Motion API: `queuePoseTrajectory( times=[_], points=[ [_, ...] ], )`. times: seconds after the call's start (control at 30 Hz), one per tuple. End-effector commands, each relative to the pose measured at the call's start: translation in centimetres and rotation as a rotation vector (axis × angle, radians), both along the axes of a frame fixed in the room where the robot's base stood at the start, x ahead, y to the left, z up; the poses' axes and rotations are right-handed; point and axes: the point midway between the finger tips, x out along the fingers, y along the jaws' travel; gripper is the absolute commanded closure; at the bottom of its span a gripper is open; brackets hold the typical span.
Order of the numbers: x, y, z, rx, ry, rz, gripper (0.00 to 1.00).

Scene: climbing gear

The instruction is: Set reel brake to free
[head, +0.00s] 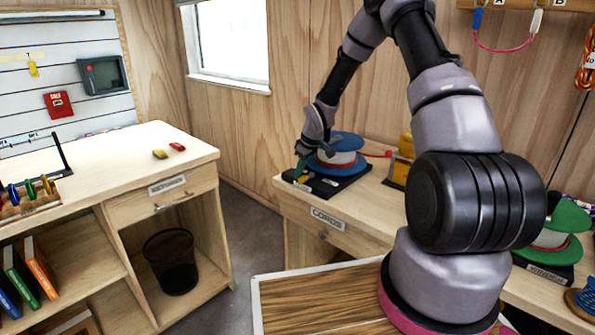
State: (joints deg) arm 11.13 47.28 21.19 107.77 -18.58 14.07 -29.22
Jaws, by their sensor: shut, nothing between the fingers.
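A cord reel with blue flanges (346,141) and a white wound middle stands on a black base (338,188) on the bench with the drawer marked CORDS. A small green and yellowish part (303,172) shows at the left end of the base, with small labels by it. I cannot tell for sure whether this is the brake lever, nor its setting. My gripper (304,162) is shut and empty, pointing down at the left side of the reel, close to that part. Whether it touches is too small to tell. My wrist hides part of the reel's left side.
A red cord (376,154) runs from the reel toward a yellow item (405,148). A second reel, green (565,218), stands at the right on the same bench. A desk (110,160) stands at the left with a waste bin (171,262) below. Floor between is clear.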

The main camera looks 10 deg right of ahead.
Motion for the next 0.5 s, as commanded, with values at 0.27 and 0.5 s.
queuePoseTrajectory(
  times=[0.27,0.5],
  points=[
    [-1.3,-0.9,0.0,0.003,0.001,0.255,1.00],
    [-2.1,-1.6,0.0,0.002,0.001,0.464,1.00]
  ],
)
